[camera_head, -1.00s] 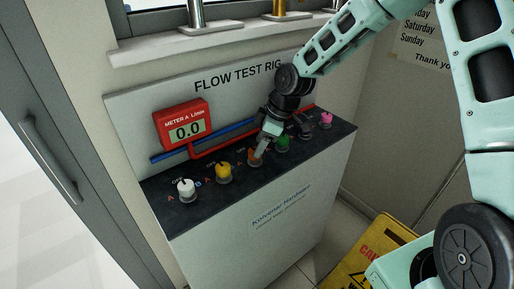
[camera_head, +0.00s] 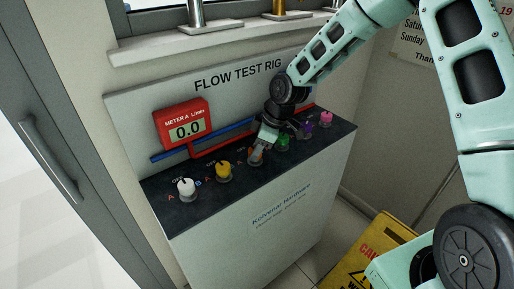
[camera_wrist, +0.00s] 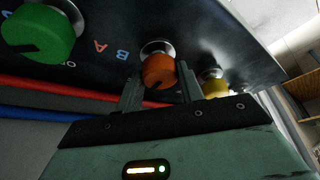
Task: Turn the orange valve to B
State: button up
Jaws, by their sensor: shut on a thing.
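The orange valve (camera_head: 254,155) is a round knob in the row on the dark top of the flow test rig, between the yellow and green knobs. In the wrist view the orange valve (camera_wrist: 159,71) sits between the two fingers of my gripper (camera_wrist: 161,82). My gripper (camera_head: 259,149) is shut on it, with one finger on each side. The orange knob's own pointer direction cannot be made out.
The green knob (camera_head: 283,141) and yellow knob (camera_head: 223,170) stand close on either side. A white knob (camera_head: 186,188), purple knob (camera_head: 306,130) and pink knob (camera_head: 326,118) share the panel. The red meter (camera_head: 181,123) reads 0.0. A yellow sign (camera_head: 375,250) stands right of the rig.

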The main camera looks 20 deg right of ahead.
jog(key=shift+m, duration=0.3)
jog(key=m+b, duration=0.1)
jog(key=m+t+h+b, duration=0.1)
jog(key=m+b, duration=0.1)
jog(key=shift+a+f+m, duration=0.15)
jog(key=shift+m, duration=0.15)
jog(key=m+h+b, duration=0.1)
jog(key=m+b, duration=0.1)
jog(key=shift+s+a+m+t, duration=0.1)
jog(key=shift+a+m+t, duration=0.05)
jog(key=shift+m+t, duration=0.25)
jog(key=shift+m+h+b, duration=0.4)
jog(key=shift+m+b, duration=0.2)
jog(key=shift+m, duration=0.6)
jog(key=shift+r+m+t+h, duration=0.2)
jog(key=shift+m+t+h, duration=0.15)
jog(key=shift+m, duration=0.75)
jog(key=o, duration=1)
